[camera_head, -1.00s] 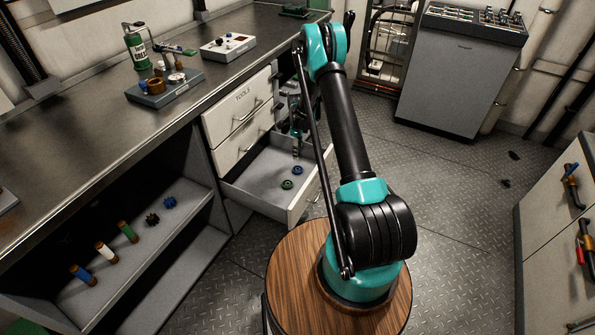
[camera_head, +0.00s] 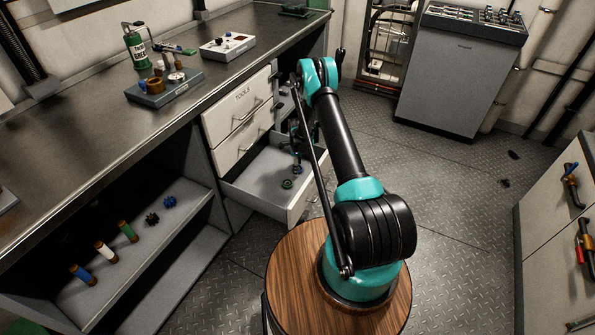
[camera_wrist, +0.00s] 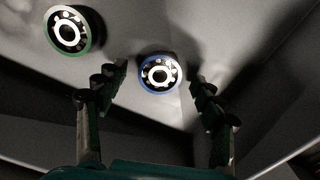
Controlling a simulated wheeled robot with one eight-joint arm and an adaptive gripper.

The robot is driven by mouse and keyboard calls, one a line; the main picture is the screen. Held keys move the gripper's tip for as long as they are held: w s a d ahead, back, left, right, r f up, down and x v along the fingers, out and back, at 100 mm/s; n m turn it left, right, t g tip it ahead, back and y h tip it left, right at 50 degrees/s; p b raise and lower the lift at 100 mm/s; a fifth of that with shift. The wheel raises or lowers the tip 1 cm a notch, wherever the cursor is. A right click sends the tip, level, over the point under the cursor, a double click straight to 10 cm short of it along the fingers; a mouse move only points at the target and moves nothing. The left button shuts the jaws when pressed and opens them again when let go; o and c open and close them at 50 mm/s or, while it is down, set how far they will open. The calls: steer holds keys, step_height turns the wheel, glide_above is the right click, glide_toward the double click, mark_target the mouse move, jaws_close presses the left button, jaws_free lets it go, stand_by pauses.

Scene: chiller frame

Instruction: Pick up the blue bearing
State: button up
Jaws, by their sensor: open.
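The blue bearing (camera_wrist: 160,73), a metal ring with a blue rim, lies flat on the floor of the open drawer (camera_head: 245,186). In the wrist view it shows between and just beyond the fingertips of my gripper (camera_wrist: 158,82), with a gap on both sides. My gripper is open and empty, inside the drawer above the bearing. In the head view the bearing (camera_head: 297,170) is small and partly hidden at my gripper and arm.
A green bearing (camera_wrist: 68,30) lies in the same drawer, up and left of the blue one in the wrist view. Drawer walls surround both. Shut drawers (camera_head: 237,118) and the workbench (camera_head: 90,125) stand above and left.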

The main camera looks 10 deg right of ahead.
steer(key=shift+f, duration=0.2)
steer(key=c, duration=1.3)
steer(key=shift+r, duration=0.2)
